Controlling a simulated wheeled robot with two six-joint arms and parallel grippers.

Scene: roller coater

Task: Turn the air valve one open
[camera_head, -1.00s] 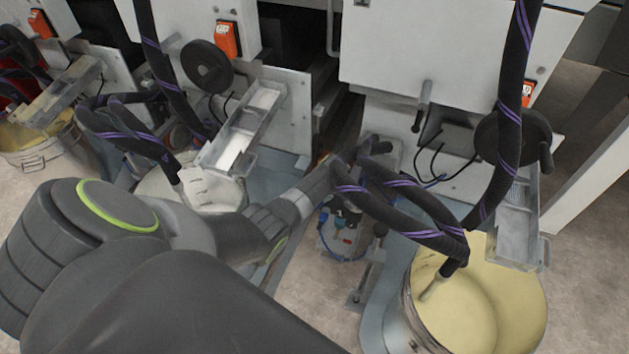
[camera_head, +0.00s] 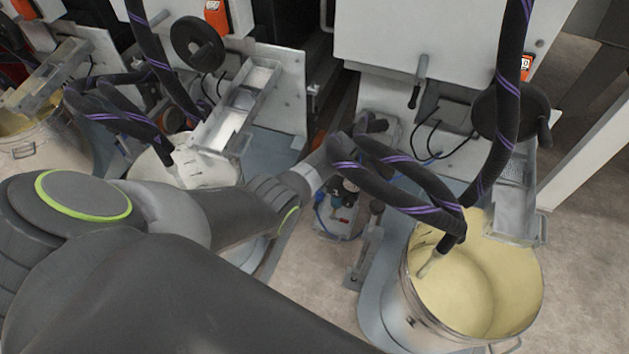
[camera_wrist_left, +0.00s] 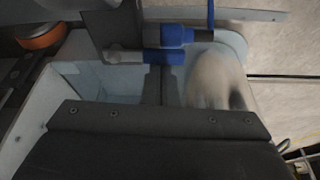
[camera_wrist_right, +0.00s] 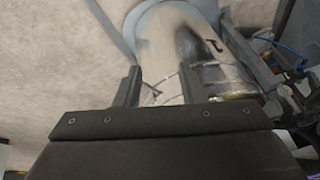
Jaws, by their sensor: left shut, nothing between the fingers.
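In the left wrist view, two fittings with blue sleeves lie across the picture: an upper one (camera_wrist_left: 170,36) and a lower one (camera_wrist_left: 165,57). One may be air valve one; no label shows. My left gripper (camera_wrist_left: 161,72) is shut and empty, its fingertips at the lower blue fitting; whether they touch it I cannot tell. In the head view my left arm reaches toward a small pump unit (camera_head: 342,205) on the floor between the machines, and the hoses hide the fingertips. My right gripper (camera_wrist_right: 161,72) is open and empty in the right wrist view.
Black hoses with purple stripes (camera_head: 395,180) hang over the pump unit. A bucket of yellow liquid (camera_head: 409,300) stands at right, and a whitish one (camera_head: 150,172) is behind my arm. Machine cabinets (camera_head: 440,40) close off the back. Bare floor shows at lower right.

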